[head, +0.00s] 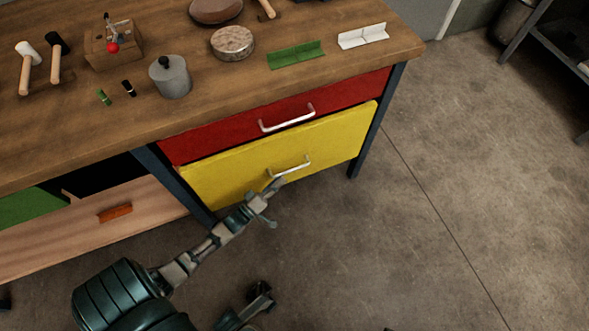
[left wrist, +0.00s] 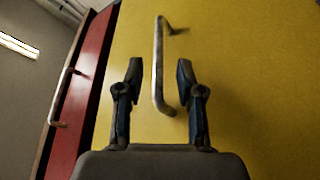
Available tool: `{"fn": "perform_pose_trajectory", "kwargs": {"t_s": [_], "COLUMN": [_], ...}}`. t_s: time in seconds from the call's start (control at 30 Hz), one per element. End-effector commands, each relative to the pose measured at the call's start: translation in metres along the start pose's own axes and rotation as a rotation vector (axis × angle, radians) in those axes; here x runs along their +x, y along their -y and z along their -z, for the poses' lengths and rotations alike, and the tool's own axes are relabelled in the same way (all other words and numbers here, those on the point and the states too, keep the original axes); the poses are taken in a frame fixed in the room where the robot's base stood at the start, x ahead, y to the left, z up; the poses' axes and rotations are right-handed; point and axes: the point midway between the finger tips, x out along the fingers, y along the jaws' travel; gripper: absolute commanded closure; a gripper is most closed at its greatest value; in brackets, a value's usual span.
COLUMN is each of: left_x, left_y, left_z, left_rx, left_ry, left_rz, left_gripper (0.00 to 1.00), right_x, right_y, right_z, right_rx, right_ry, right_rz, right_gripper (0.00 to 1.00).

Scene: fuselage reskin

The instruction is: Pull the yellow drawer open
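The yellow drawer (head: 235,170) is under the workbench, below a red drawer (head: 225,135). Its front seems to stand slightly proud of the red one. The drawer's metal handle (head: 292,170) is a pale bar on its front. My left gripper (head: 275,190) is at this handle. In the left wrist view my left gripper (left wrist: 160,72) is open, one finger on each side of the handle (left wrist: 158,50). The fingers show gaps to the bar. The yellow front (left wrist: 250,90) fills most of that view. My right gripper (head: 261,295) is low in the head view, away from the drawer.
A lower shelf (head: 150,215) holds an orange piece. The floor (head: 440,200) in front and to the right is clear.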

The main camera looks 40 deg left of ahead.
Motion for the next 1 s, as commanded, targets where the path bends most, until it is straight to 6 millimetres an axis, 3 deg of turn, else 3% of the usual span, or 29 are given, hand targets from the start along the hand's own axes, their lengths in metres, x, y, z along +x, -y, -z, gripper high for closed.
{"fn": "perform_pose_trajectory", "kwargs": {"t_s": [0.1, 0.3, 0.7, 0.87, 1.0], "left_x": [0.024, 0.051, 0.060, 0.060, 0.060], "left_y": [0.003, 0.002, -0.001, 0.000, 0.000], "left_z": [-0.002, -0.002, 0.000, 0.000, 0.000], "left_rx": [0.001, 0.000, 0.001, 0.000, 0.000], "left_ry": [0.001, 0.001, 0.000, 0.001, 0.001], "left_rz": [0.001, 0.002, 0.000, 0.000, 0.002], "left_gripper": [0.63, 0.63, 0.63, 1.00, 1.00], "right_x": [-0.004, -0.003, 0.006, 0.005, 0.004], "right_y": [-0.002, -0.003, -0.002, -0.002, -0.002], "right_z": [-0.009, -0.015, -0.009, -0.010, -0.011], "right_rx": [-0.001, -0.002, -0.002, -0.002, -0.002], "right_ry": [0.003, 0.003, -0.032, -0.029, -0.024], "right_rz": [0.000, 0.005, 0.012, 0.012, 0.010], "right_gripper": [0.60, 0.60, 0.60, 0.60, 0.60]}}
